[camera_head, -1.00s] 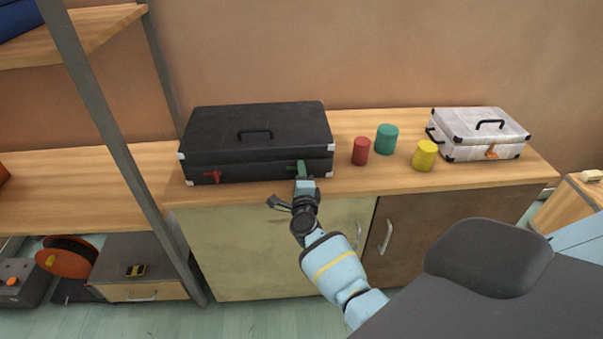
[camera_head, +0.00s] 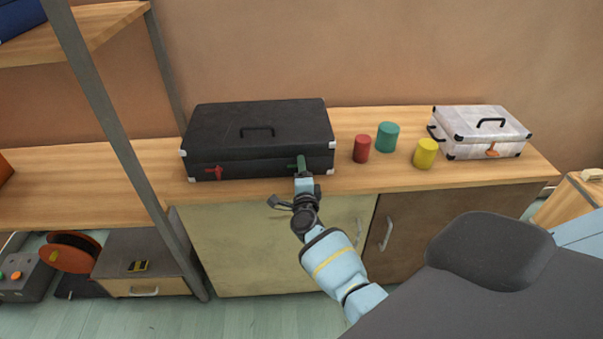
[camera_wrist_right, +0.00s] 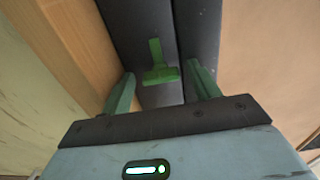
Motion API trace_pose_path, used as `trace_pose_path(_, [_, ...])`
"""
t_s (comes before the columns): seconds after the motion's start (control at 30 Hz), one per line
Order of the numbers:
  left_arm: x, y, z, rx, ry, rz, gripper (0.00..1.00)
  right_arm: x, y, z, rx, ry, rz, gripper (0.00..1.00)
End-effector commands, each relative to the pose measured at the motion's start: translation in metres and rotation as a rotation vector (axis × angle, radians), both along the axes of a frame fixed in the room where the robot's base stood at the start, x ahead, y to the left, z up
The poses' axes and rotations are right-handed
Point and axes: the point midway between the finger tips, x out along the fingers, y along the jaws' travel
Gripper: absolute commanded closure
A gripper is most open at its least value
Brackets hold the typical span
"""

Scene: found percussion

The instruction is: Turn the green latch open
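The green latch (camera_head: 291,167) is on the front of the black case (camera_head: 257,133), near its right end. The right wrist view shows the latch (camera_wrist_right: 160,70) as a T-shaped piece beside the dark seam of the case. My right gripper (camera_head: 302,166) is in front of the case at the latch. In the wrist view the gripper's two green fingers (camera_wrist_right: 161,88) stand apart, one on each side of the latch, with visible gaps. The head view partly hides the latch behind the gripper. My left gripper is not in view.
A red latch (camera_head: 214,173) is on the case's left front. Red (camera_head: 361,149), teal (camera_head: 387,137) and yellow (camera_head: 425,153) cylinders stand right of it. A white case (camera_head: 481,130) is farther right on the wooden counter (camera_head: 390,184). A shelf post (camera_head: 112,139) rises at left.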

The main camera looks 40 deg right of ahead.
Motion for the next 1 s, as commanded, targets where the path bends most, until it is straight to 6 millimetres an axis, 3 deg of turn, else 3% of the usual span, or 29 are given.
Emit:
trace_pose_path(0.3, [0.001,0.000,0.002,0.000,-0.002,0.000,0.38,-0.004,0.003,0.001,0.002,-0.001,0.000,0.38])
trace_pose_path(0.7, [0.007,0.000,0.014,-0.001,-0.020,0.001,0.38,-0.051,0.032,0.001,0.002,-0.001,0.000,0.38])
trace_pose_path(1.0, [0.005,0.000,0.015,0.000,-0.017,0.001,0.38,-0.067,0.041,0.001,0.000,-0.001,0.000,0.38])
